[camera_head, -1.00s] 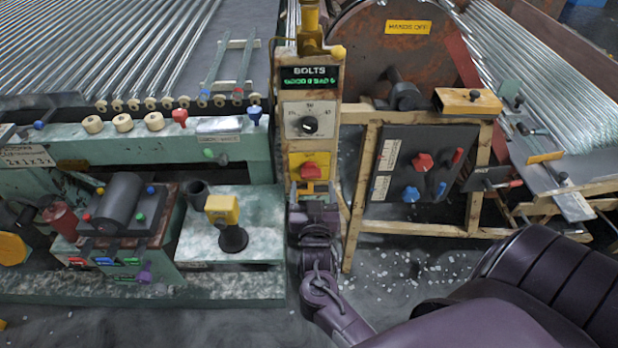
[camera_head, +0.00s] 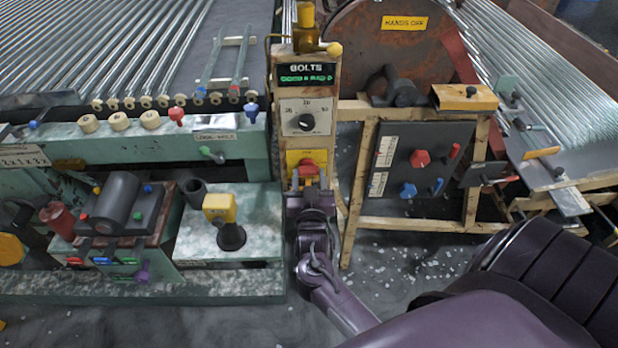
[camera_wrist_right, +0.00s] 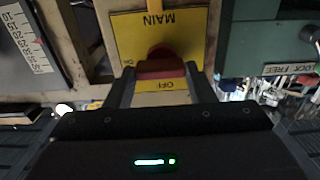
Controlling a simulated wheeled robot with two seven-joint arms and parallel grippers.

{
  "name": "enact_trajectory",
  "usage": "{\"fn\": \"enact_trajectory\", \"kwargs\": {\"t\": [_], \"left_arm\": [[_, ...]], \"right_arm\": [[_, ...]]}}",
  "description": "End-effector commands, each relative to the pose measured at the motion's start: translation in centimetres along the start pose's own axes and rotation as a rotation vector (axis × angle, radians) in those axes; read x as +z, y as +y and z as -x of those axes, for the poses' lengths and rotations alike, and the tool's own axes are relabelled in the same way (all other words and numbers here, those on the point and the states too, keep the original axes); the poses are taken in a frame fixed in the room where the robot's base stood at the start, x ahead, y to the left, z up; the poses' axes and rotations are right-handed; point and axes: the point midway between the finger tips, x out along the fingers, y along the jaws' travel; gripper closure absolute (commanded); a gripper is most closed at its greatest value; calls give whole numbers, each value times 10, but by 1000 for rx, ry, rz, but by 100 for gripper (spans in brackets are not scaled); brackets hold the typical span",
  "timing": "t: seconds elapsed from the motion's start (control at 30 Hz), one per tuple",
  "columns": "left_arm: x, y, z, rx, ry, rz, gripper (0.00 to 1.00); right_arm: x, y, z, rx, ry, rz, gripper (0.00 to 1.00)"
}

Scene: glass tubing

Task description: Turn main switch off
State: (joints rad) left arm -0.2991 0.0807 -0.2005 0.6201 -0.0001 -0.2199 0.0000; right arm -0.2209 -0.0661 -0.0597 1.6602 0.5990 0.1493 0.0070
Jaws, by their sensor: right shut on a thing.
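The main switch is a red knob (camera_head: 308,170) on a yellow plate (camera_head: 318,156) low on the wooden control post. In the right wrist view the red knob (camera_wrist_right: 161,67) sits over the yellow plate (camera_wrist_right: 130,35), which is marked MAIN and OFF upside down. My right gripper (camera_head: 309,181) reaches up to the post from below. In the right wrist view its two fingers (camera_wrist_right: 162,85) stand on either side of the red knob and are shut on it. The knob's exact turn angle is hard to tell. My left gripper is not in view.
Above the switch are a dial (camera_head: 306,122) and a green-lit BOLTS display (camera_head: 306,77). To the right is a dark panel (camera_head: 400,175) with red and blue knobs. A green bench (camera_head: 245,250) with a yellow-topped device (camera_head: 221,208) stands at left.

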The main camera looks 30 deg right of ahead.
Motion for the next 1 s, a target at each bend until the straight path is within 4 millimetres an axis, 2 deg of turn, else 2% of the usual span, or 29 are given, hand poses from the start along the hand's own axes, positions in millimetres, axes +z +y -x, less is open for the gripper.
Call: {"fn": "enact_trajectory", "kwargs": {"t": [0.37, 1.0], "left_arm": [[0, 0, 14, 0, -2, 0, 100], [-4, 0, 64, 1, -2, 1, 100]], "right_arm": [[-3, 0, 0, 1, 0, 120, 74], [-5, -2, 0, 0, -1, 701, 74]]}}
